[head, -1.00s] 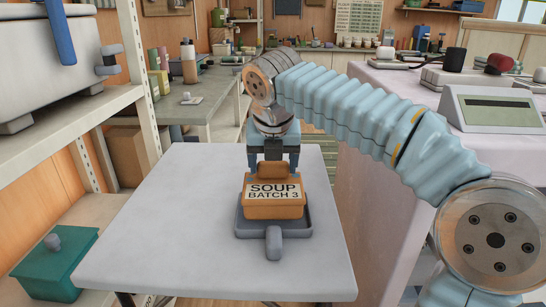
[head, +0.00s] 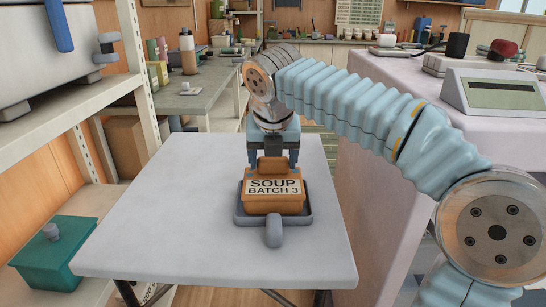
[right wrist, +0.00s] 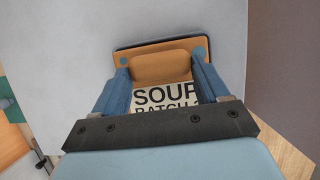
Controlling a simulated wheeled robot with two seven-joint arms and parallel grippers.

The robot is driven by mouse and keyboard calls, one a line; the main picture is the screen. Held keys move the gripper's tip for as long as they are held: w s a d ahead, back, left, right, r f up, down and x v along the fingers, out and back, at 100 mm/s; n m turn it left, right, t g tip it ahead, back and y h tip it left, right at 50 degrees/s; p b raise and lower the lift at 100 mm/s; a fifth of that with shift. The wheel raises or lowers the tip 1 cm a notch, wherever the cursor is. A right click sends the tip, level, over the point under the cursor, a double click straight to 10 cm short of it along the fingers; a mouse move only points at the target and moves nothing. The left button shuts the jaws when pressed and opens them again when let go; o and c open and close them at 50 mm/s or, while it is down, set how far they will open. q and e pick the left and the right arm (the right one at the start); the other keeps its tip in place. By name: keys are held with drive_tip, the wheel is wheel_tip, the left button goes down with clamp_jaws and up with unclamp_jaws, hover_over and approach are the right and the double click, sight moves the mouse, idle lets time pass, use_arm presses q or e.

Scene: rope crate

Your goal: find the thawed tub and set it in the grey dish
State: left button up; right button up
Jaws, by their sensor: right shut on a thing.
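An orange tub (head: 272,205) with a label reading "SOUP BATCH 3" is upright over the grey dish (head: 273,239) on the table. It sits within the dish's outline; I cannot tell if its base touches the dish. My right gripper (head: 273,160) is above it, shut on the tub's upper part. In the right wrist view the fingers (right wrist: 160,75) close on both sides of the tub (right wrist: 160,66), whose top shows small blue round dots at two corners. The dish's dark rim (right wrist: 158,41) shows behind it. My left gripper is not in view.
The pale table (head: 150,210) is clear around the dish. A teal lidded box (head: 52,262) is on the low shelf at left. A metal shelf with a grey container (head: 45,70) stands at left. A counter with a scale (head: 495,95) is at right.

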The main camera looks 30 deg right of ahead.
drive_tip(key=shift+f, duration=0.25)
drive_tip(key=o, duration=1.3)
drive_tip(key=p+v, duration=0.3)
drive_tip(key=v, duration=1)
drive_tip(key=shift+s+a+r, duration=0.1)
drive_tip(key=shift+s+r, duration=0.1)
drive_tip(key=shift+r, duration=0.1)
